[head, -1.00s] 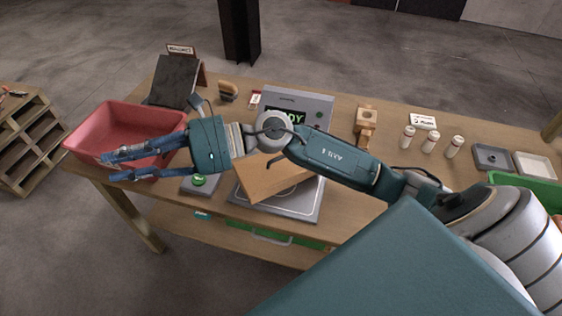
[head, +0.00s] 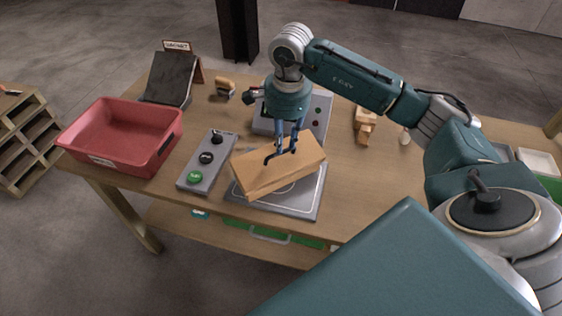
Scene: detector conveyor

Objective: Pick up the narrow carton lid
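A brown narrow carton (head: 250,172) lies at an angle on the grey plate with white outlines (head: 307,203). Its flat top faces up; I cannot make out a seam that marks the lid as a separate piece. My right gripper (head: 281,157) points down over the carton's top, with its blue fingers apart and nothing visible between them. The fingertips are at or just above the top face; I cannot tell whether they touch. My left gripper is not in view.
A red bin (head: 100,158) stands at the table's left end. A grey panel with green and black buttons (head: 206,160) lies between bin and carton. A grey display unit (head: 320,115) stands behind my gripper. Wooden blocks (head: 365,122) lie to the right, with free tabletop before them.

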